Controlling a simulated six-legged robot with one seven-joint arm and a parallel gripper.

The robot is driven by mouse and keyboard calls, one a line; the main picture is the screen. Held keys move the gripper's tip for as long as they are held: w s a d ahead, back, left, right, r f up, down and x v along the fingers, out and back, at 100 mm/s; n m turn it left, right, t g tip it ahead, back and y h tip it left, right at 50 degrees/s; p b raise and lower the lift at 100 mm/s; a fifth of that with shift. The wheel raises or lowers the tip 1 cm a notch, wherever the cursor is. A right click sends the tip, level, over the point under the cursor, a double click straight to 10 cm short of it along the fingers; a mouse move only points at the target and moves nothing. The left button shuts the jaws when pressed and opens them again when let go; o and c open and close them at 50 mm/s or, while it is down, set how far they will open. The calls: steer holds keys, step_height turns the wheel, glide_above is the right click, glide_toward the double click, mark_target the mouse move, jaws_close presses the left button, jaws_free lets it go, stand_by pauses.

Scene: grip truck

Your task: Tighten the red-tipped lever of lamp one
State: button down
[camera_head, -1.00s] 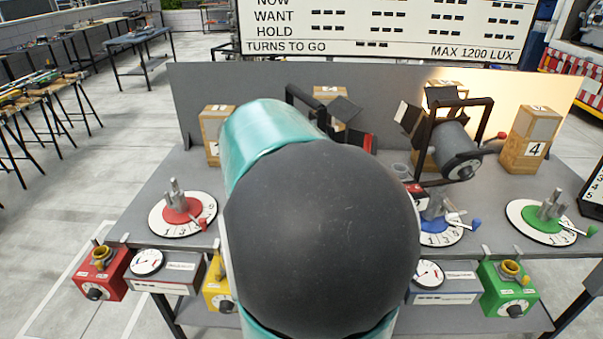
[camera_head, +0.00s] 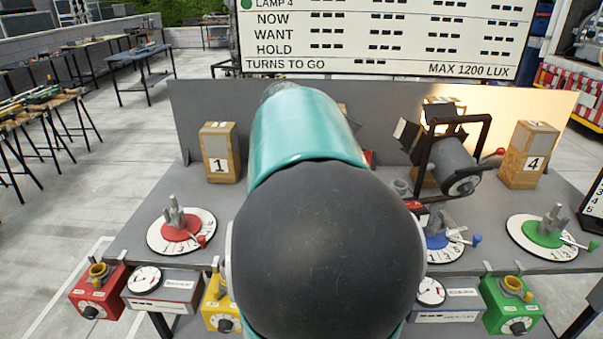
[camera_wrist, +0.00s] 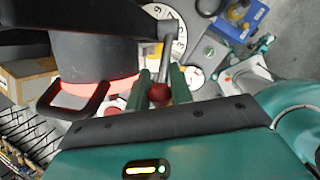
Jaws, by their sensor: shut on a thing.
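In the wrist view a dark lamp (camera_wrist: 92,55) with a glowing orange-red ring fills the upper left. A metal lever (camera_wrist: 166,58) beside it ends in a red ball tip (camera_wrist: 159,93). My gripper (camera_wrist: 162,82) has its green fingers on either side of the red tip and is shut on it. I cannot read a number on this lamp. In the head view my arm hides the gripper and the lamp it holds. The block marked 1 (camera_head: 220,152) stands left of my arm.
Another lamp (camera_head: 452,160) with its own red-tipped lever (camera_head: 495,154) stands at right, near the block marked 4 (camera_head: 530,155). Red (camera_head: 181,230), blue (camera_head: 442,240) and green (camera_head: 543,233) dials line the table front. A sign board (camera_head: 385,40) stands behind.

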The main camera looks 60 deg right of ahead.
steer(key=c, duration=1.2)
jaws_free()
steer(key=shift+d+f, duration=0.1)
steer(key=shift+c, duration=0.2)
steer(key=v, duration=1.4)
steer(key=w+a+f+m+t+y, duration=0.1)
steer(key=w+a+f+m, duration=0.15)
steer(key=a, duration=0.45)
steer(key=w+a+f+m+t+y, duration=0.1)
steer(key=w+a+f+m+t, duration=0.15)
steer(key=a, duration=0.45)
steer(key=w+a+f+m+y, duration=0.15)
steer(key=a+f, duration=0.25)
steer(key=a, duration=0.4)
steer(key=s+a+f+m+t, duration=0.1)
steer(key=s+a+f+m, duration=0.1)
steer(key=a, duration=0.6)
steer(key=s+a+f+m+y, duration=0.1)
steer(key=s+a+f+m, duration=0.1)
steer(key=a+f+m, duration=0.3)
steer(key=a+f, duration=0.2)
steer(key=shift+a+t, duration=0.35)
